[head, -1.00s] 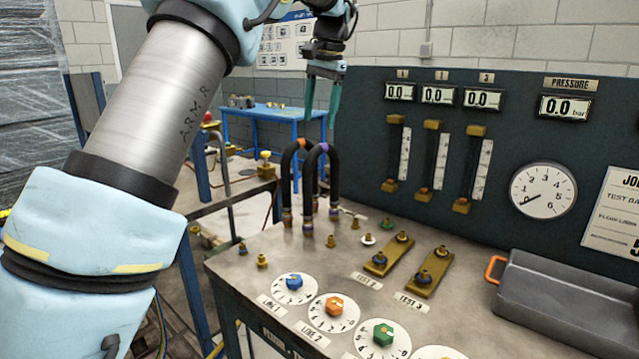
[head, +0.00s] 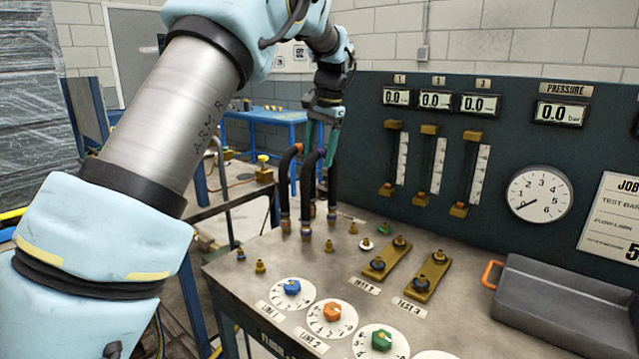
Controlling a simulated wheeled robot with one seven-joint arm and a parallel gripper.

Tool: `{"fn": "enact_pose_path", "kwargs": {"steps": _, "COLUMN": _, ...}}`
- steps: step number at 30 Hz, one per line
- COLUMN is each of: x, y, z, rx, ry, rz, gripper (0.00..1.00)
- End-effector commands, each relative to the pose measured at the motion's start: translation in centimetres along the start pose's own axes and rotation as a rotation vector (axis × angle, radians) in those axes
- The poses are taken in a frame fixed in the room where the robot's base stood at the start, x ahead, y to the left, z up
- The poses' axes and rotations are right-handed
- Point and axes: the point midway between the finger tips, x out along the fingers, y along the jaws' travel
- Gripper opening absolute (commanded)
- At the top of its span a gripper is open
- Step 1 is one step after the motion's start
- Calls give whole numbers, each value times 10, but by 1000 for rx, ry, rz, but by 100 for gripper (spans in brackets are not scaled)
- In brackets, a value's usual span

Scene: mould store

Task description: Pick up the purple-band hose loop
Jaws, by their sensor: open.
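The purple-band hose loop (head: 306,195) is a black upside-down U standing on the bench, with a purple band near its top. Its ends meet fittings at the back left of the bench top. My gripper (head: 321,152) is open and points down, its teal fingers at the top of this loop. The fingers appear to sit either side of the crown, but I cannot tell whether they touch it. The fingers partly hide the purple band.
A similar loop with an orange band (head: 297,148) stands close on the left. Small brass fittings, dials and two brass test blocks (head: 387,262) lie in front. The dark gauge panel (head: 365,150) rises behind right. A grey tray (head: 560,300) sits at right.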

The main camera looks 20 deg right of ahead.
Motion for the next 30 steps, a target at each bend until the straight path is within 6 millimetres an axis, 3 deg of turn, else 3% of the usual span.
{"fn": "enact_pose_path", "kwargs": {"steps": 9, "x": 8, "y": 0, "z": 0, "rx": 0, "ry": 1, "rz": 0, "gripper": 67}}
{"fn": "enact_pose_path", "kwargs": {"steps": 27, "x": 8, "y": 0, "z": 0, "rx": 0, "ry": 0, "rz": 0, "gripper": 0}}
{"fn": "enact_pose_path", "kwargs": {"steps": 30, "x": 8, "y": 0, "z": 0, "rx": 0, "ry": 0, "rz": 0, "gripper": 0}}
